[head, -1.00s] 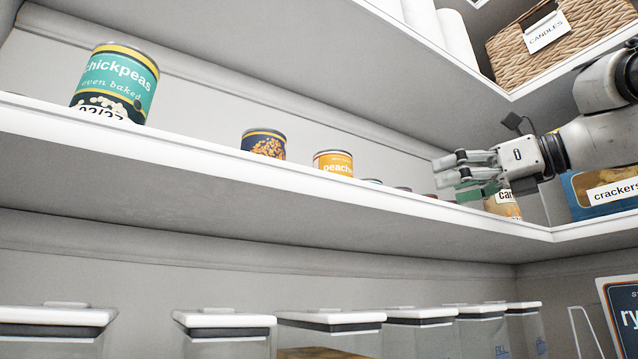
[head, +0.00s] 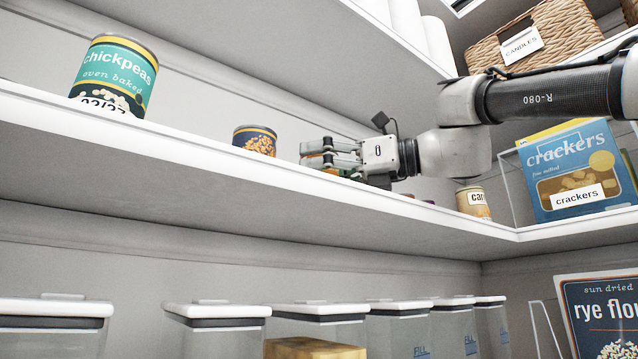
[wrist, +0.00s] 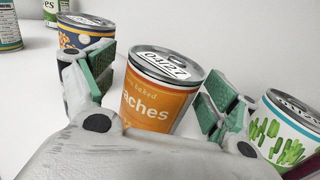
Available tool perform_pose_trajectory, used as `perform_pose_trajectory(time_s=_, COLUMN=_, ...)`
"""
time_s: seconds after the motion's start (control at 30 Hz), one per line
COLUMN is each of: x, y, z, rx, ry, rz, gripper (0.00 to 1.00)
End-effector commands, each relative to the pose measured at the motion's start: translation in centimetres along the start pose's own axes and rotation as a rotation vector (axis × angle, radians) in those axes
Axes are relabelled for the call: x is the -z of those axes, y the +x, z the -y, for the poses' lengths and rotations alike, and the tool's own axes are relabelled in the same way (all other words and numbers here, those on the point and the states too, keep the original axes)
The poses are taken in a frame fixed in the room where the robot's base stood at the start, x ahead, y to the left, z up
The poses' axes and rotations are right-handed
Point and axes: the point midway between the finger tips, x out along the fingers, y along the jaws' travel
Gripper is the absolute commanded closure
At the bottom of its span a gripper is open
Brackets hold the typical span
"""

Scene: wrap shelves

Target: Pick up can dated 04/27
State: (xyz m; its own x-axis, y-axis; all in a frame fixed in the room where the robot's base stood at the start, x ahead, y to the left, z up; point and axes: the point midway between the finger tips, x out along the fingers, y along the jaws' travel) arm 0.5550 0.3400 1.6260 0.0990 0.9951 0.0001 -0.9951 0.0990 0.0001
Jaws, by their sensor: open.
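The can dated 04/27 is an orange peaches can (wrist: 158,95), upright in the middle of the wrist view, with the date on its lid. My gripper (wrist: 160,90) is open, with one green-padded finger on each side of the can. Small gaps show between the pads and the can. In the head view my gripper (head: 318,155) is over the shelf, just right of a dark blue can (head: 256,141). It hides the peaches can there.
The dark blue can also shows left of the fingers in the wrist view (wrist: 70,38). A white can with green pictures (wrist: 283,130) stands close on the right. A chickpeas can (head: 115,75) stands far left on the shelf (head: 180,150). A crackers box (head: 575,170) is at right.

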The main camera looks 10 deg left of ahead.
Motion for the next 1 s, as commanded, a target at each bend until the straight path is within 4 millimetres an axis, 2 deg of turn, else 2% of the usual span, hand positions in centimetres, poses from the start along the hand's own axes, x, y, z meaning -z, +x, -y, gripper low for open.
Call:
perform_pose_trajectory(time_s=0.23, x=0.0, y=0.2, z=0.0, rx=0.001, ry=0.0, rz=0.0, gripper=0.13)
perform_pose_trajectory(time_s=0.57, x=0.0, y=0.2, z=0.0, rx=0.001, ry=0.0, rz=0.0, gripper=0.73)
perform_pose_trajectory(time_s=0.83, x=-0.1, y=0.1, z=0.0, rx=0.002, ry=-0.001, rz=0.001, gripper=0.74)
perform_pose_trajectory(time_s=1.0, x=-1.0, y=-0.2, z=-0.2, rx=0.002, ry=-0.003, rz=0.002, gripper=0.74)
